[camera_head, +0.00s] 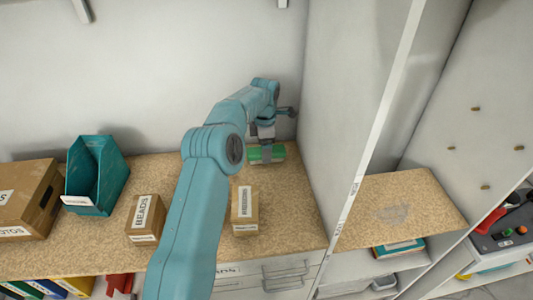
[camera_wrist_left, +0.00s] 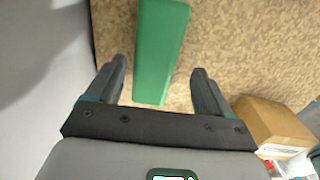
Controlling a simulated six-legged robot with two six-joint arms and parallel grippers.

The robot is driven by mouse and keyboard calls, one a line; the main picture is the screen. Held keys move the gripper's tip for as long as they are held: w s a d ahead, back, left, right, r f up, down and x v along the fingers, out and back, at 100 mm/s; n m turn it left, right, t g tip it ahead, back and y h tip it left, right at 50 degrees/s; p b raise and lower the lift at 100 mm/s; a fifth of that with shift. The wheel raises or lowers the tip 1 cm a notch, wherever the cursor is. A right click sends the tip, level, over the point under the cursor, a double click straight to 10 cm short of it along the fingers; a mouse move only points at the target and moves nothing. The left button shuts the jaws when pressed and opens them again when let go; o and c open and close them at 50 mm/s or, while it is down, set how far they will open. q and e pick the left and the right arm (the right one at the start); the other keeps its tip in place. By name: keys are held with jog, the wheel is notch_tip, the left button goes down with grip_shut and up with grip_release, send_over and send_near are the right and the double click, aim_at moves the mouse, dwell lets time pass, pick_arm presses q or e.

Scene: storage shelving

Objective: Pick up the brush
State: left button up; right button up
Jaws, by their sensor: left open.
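The brush appears as a green block-like object (camera_head: 265,153) on the wooden shelf board, at the back right beside the white divider panel. In the left wrist view the long green piece (camera_wrist_left: 160,45) lies between and ahead of the two fingers; no bristles show. My left gripper (camera_head: 266,141) points down over it, partly hiding it in the head view. The wrist view shows the left gripper (camera_wrist_left: 158,68) open, one finger on each side of the green piece, with gaps. I cannot tell how far the fingertips are above the board. My right gripper is not in view.
A small labelled box (camera_head: 244,210) stands in front of the brush. A box marked beads (camera_head: 146,219), a teal bin (camera_head: 97,177) and a larger cardboard box (camera_head: 25,200) stand to the left. The white divider (camera_head: 345,110) rises close on the right.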

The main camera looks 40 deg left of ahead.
pick_arm(q)
jog(key=f, duration=0.2)
jog(key=shift+w+a+f, duration=0.4)
jog(key=shift+a+f, duration=0.1)
jog(key=shift+f, duration=0.1)
jog(key=shift+s+d+r, duration=0.2)
jog(key=shift+d+r, duration=0.1)
jog(key=shift+c, duration=0.3)
jog(key=shift+s+d+r, duration=0.1)
jog(key=shift+d+r, duration=0.05)
jog(key=c, duration=1)
jog(key=shift+a+f, duration=0.25)
notch_tip(320, 180, up, 9)
jog(key=shift+d, duration=0.1)
jog(key=shift+w+r, duration=0.25)
jog(key=shift+r, duration=0.25)
jog(key=o, duration=0.5)
jog(key=shift+s+r, duration=0.1)
jog(key=shift+c, duration=0.2)
jog(key=c, duration=0.3)
jog(key=shift+c, duration=0.2)
